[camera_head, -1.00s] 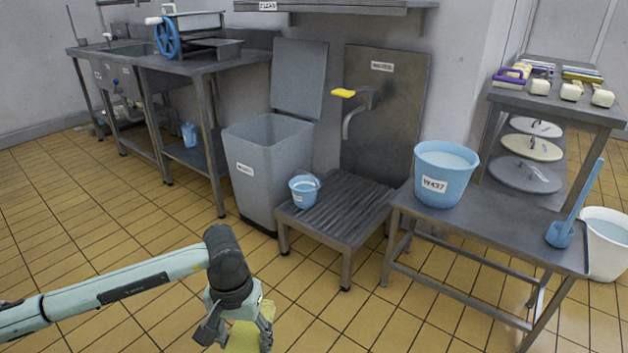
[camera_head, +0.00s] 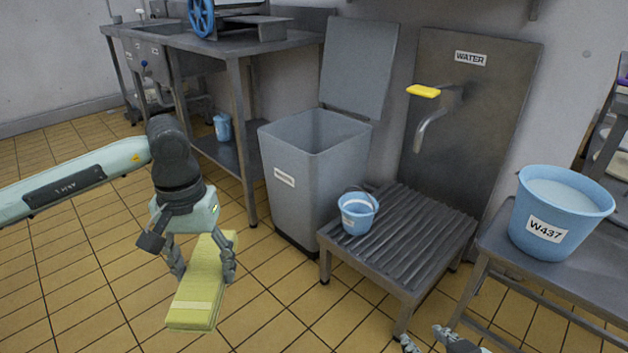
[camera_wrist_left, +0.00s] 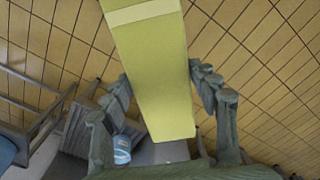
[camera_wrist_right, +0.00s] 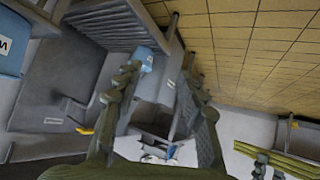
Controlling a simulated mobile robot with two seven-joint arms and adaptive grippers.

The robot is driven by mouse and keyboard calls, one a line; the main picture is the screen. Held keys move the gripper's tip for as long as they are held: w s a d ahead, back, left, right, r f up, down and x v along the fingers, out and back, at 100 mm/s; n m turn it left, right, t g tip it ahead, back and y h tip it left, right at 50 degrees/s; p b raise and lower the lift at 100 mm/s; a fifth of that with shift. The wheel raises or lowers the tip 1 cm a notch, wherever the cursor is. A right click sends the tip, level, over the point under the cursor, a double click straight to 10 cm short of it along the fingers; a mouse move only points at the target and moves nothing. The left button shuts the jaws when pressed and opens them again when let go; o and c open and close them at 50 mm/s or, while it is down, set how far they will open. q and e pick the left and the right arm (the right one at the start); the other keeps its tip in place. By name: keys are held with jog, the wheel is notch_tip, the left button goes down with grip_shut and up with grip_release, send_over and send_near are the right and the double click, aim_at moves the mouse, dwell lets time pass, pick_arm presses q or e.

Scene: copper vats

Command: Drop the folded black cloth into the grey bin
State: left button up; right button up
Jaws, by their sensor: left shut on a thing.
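My left gripper (camera_head: 202,266) is shut on a folded yellow cloth (camera_head: 195,298) with a paler band; no black cloth shows. The cloth hangs tilted in the air, left of and in front of the grey bin (camera_head: 290,205), apart from it. It also fills the middle of the left wrist view (camera_wrist_left: 155,75). The bin stands on the floor with its lid (camera_head: 358,70) up at the back. Its upper inner walls show; its bottom is hidden. My right gripper (camera_head: 432,344) is at the bottom edge; in the right wrist view (camera_wrist_right: 158,85) its fingers are apart and empty.
A slatted stand (camera_head: 405,235) with a small blue bucket (camera_head: 357,218) is right of the bin. A steel table (camera_head: 235,48) is behind left. A large blue bucket (camera_head: 558,215) stands on a bench at right. The floor before the bin is clear.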

pick_arm(q)
jog(key=shift+w+r, duration=0.2)
jog(key=shift+w, duration=0.15)
jog(key=shift+s, duration=0.15)
pick_arm(e)
jog(key=shift+w+a+r, duration=0.1)
jog(key=shift+w+r, duration=0.1)
jog(key=shift+r, duration=0.2)
jog(key=shift+f, duration=0.15)
